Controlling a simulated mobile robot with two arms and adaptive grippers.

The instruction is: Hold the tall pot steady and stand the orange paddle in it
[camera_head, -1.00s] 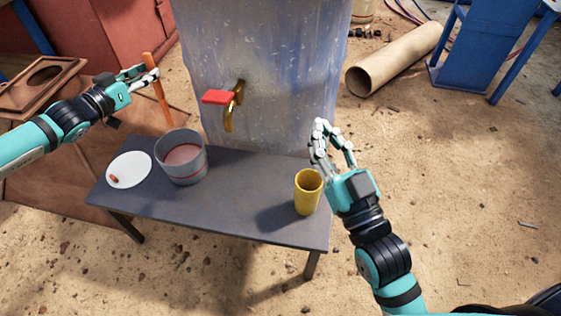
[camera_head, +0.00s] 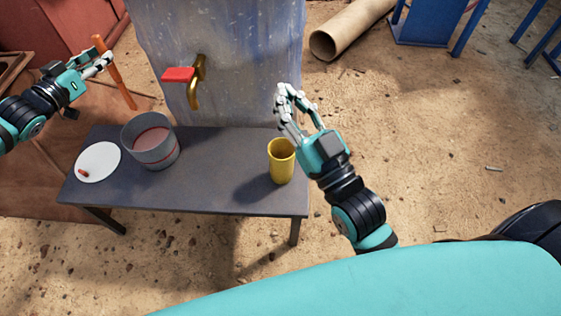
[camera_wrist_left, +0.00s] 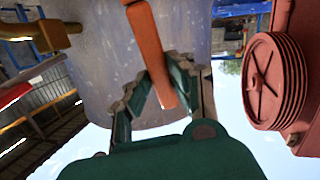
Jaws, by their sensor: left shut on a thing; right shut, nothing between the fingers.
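A yellow tall pot (camera_head: 282,165) stands upright near the right end of the dark table. My left gripper (camera_head: 104,60) is shut on the orange paddle (camera_head: 123,88) and holds it in the air, slightly tilted, behind and left of the grey pot. The paddle (camera_wrist_left: 150,45) also shows between the fingers in the left wrist view, its upper end cut off by the picture edge. My right gripper (camera_head: 285,92) is shut and empty, with its fingertips above and behind the yellow pot. I see no contact between it and the pot.
The dark table (camera_head: 215,190) also bears a wide grey pot (camera_head: 158,157) with reddish contents and a white plate (camera_head: 98,163) with a small red piece. A tank with a brass tap (camera_head: 196,85) and red handle stands behind. The table's middle is clear.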

